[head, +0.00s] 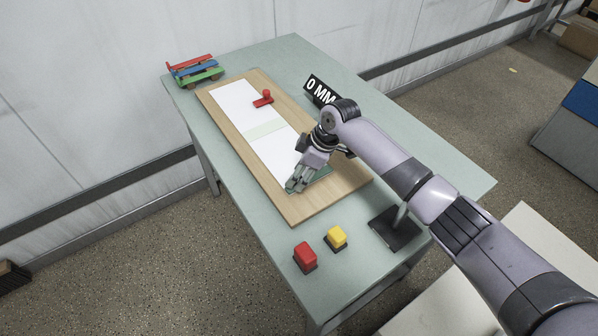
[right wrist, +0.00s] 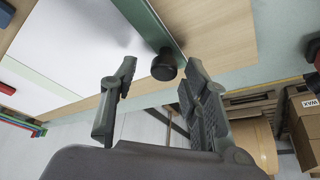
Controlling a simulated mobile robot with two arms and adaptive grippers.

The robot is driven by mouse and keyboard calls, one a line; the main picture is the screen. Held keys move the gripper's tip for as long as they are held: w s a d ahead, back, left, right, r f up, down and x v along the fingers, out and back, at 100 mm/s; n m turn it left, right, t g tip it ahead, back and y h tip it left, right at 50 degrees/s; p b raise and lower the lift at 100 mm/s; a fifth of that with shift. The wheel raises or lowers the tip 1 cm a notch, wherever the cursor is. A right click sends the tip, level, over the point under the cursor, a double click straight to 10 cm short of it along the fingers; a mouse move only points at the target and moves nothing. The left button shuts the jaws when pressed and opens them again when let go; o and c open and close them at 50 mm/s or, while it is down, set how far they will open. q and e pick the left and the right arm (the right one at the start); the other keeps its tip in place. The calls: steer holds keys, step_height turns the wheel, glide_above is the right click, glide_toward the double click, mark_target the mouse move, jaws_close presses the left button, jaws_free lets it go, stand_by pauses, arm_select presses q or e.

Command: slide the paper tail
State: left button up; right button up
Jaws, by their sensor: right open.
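A white paper strip (head: 240,107) lies along a wooden board (head: 285,208) on the table, with a pale green band (head: 264,129) across its middle. A darker green bar (head: 320,177) crosses the near end of the paper, partly hidden by my right gripper (head: 296,184). In the right wrist view the green bar (right wrist: 150,25) carries a black knob (right wrist: 164,67). The knob shows between the open fingers of my right gripper (right wrist: 162,72); I cannot tell whether they touch it. My left gripper is not in view.
A red-handled piece (head: 263,99) rests on the paper's far part. Red (head: 305,256) and yellow (head: 336,238) buttons sit near the front edge. A sign reading "0 MM" (head: 319,91) stands behind the board.

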steer(key=w+v, duration=0.1)
steer(key=v, duration=1.1)
steer(key=shift+s, duration=0.45)
steer(key=shift+s+f, duration=0.1)
